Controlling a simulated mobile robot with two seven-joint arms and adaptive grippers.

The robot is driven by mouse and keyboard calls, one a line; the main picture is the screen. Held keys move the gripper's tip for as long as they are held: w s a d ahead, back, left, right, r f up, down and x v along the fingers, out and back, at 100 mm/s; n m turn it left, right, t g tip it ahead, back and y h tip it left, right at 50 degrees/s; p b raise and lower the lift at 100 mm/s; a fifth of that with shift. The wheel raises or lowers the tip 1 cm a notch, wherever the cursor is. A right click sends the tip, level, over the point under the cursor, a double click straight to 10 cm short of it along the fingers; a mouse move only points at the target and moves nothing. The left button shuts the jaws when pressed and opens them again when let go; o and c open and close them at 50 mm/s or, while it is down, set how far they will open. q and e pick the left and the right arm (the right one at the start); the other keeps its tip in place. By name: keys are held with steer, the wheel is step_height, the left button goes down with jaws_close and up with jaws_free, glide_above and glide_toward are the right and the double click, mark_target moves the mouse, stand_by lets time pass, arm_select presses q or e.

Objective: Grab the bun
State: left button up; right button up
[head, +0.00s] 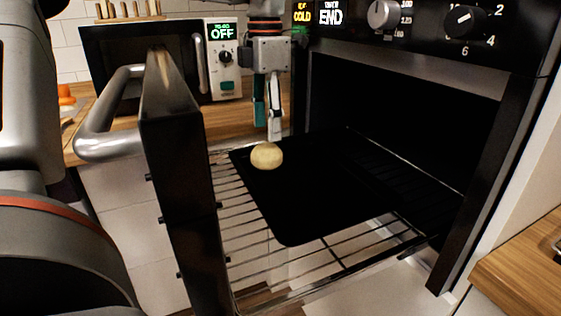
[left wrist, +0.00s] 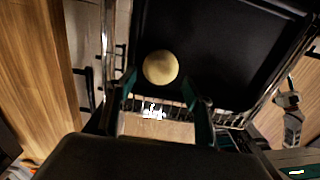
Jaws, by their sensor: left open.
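The bun (head: 267,156) is round and pale yellow. It sits on a black baking tray (head: 320,205), near the tray's far left corner in the head view. My left gripper (head: 268,125) points down just above the bun, with a gap between fingertips and bun. In the left wrist view, the bun (left wrist: 160,67) lies on the dark tray beyond the two fingers of the open gripper (left wrist: 160,90), roughly centred between them. Nothing is held. My right gripper does not clearly show as a gripper in the head view.
The tray rests on a wire rack (head: 240,215) pulled out of the oven (head: 400,120). The open oven door (head: 175,150) with its handle stands left of the rack. A microwave (head: 160,60) stands on the wooden counter behind. Another wooden counter (head: 520,265) is at right.

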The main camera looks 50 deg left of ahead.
mark_target(264, 146)
arm_select(q)
steer(key=shift+s+f, duration=0.25)
steer(key=shift+f, duration=0.5)
steer(key=f+b, duration=0.1)
steer(key=f, duration=0.4)
steer(key=shift+s+f, duration=0.1)
steer(key=shift+s, duration=0.1)
steer(key=c, duration=0.8)
steer(key=shift+o, duration=0.2)
arm_select(e)
steer(key=shift+w+a+r+m, duration=0.25)
steer(key=shift+a+r+m, duration=0.05)
steer(key=shift+a+r, duration=0.3)
